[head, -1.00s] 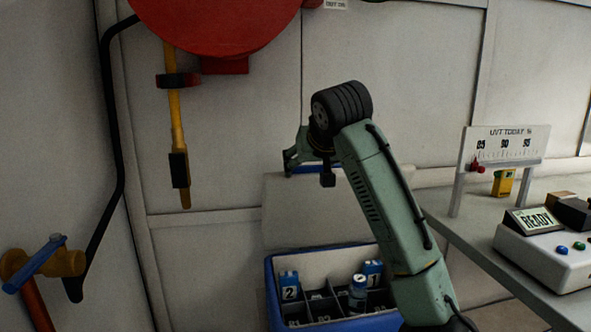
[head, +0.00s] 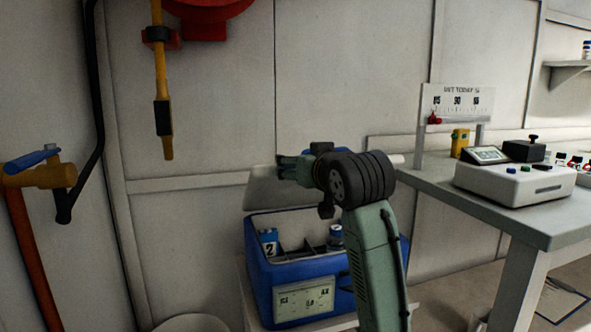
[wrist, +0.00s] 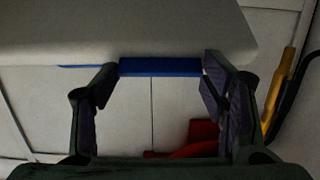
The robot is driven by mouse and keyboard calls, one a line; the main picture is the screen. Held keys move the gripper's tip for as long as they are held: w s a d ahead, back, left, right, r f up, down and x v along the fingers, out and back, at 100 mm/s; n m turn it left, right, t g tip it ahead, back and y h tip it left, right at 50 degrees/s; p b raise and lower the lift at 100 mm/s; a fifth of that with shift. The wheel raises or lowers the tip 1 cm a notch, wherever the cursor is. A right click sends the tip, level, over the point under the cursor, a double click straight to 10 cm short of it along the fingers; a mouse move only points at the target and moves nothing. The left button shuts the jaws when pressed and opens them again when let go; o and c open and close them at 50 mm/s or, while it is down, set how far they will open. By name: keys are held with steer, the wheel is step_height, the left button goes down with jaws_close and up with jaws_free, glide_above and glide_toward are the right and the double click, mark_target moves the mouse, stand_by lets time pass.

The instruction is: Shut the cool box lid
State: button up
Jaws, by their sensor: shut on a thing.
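The blue cool box (head: 258,285) stands low in the middle of the head view, with a small display on its front. Its pale lid (head: 268,190) is raised at the back, so the inside shows. My gripper (head: 279,165) is at the lid's upper edge, with my wrist hiding the lid's right part. In the wrist view the lid (wrist: 60,30) fills the top. My gripper's fingers (wrist: 160,75) are at the two ends of a blue handle bar (wrist: 160,67) on the lid's edge, shut on it.
Inside the box are dividers, a blue block marked 2 (head: 268,243) and a blue-capped vial (head: 336,237). A bench (head: 540,225) with a white device (head: 515,183) stands to the right.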

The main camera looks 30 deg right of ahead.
steer(key=s+f+t+b, duration=0.1)
steer(key=s+f+b, duration=0.1)
steer(key=f+b, duration=0.2)
steer(key=s+a+f+t+b, duration=0.1)
steer(key=s+f+t+b, duration=0.1)
steer(key=f+b, duration=0.2)
steer(key=s+f+t+b, duration=0.1)
steer(key=s+f+b, duration=0.1)
steer(key=f+b, duration=0.3)
step_height(320, 180, down, 2)
steer(key=shift+s+a+f+t+h, duration=0.1)
steer(key=shift+s+a+t+h, duration=0.05)
steer(key=shift+t+h, duration=0.15)
steer(key=shift+s+f+b, duration=0.15)
steer(key=shift+f+b, duration=0.3)
steer(key=shift+f, duration=0.2)
steer(key=o, duration=1.7)
steer(key=shift+s, duration=0.1)
steer(key=r+v, duration=0.3)
steer(key=v, duration=1.1)
steer(key=shift+s+a, duration=0.2)
steer(key=shift+s, duration=0.35)
steer(key=shift+f, duration=0.1)
